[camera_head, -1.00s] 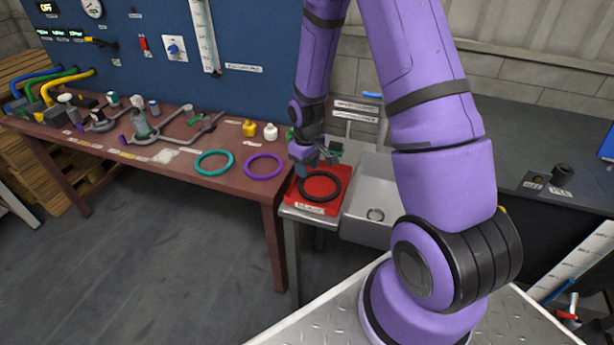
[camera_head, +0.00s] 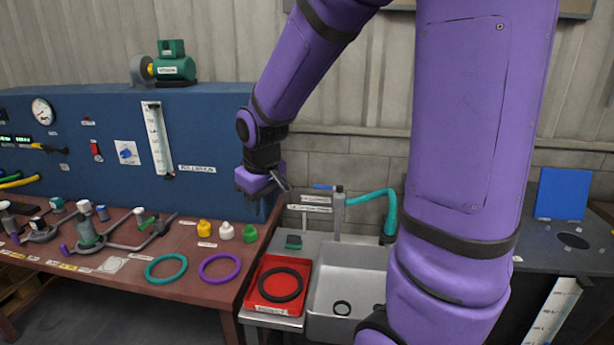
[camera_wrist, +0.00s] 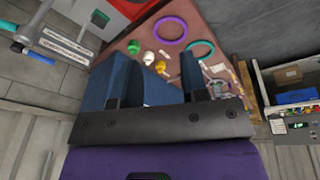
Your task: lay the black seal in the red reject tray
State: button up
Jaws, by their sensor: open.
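The black seal (camera_head: 281,284) is a ring lying flat in the red reject tray (camera_head: 262,303), in the head view. The tray rests on the grey counter left of the sink. My gripper (camera_head: 284,187) is raised above and behind the tray, apart from the seal. In the wrist view my gripper (camera_wrist: 152,92) shows its two blue fingers spread apart with nothing between them. The red tray shows partly at the top of the wrist view (camera_wrist: 128,8), with a dark piece of the seal at the frame edge.
A teal ring (camera_head: 166,268) and a purple ring (camera_head: 220,267) lie on the brown bench.

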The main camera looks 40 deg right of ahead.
jog(key=s+a+r+t, duration=0.1)
jog(key=s+r, duration=0.5)
jog(key=s, duration=0.3)
jog(key=s+a+r+m+t, duration=0.1)
jog(key=s+a+r, duration=0.1)
jog(key=s+r, duration=0.5)
jog(key=shift+s+a+m+t+y, duration=0.3)
jog(key=shift+s, duration=0.95)
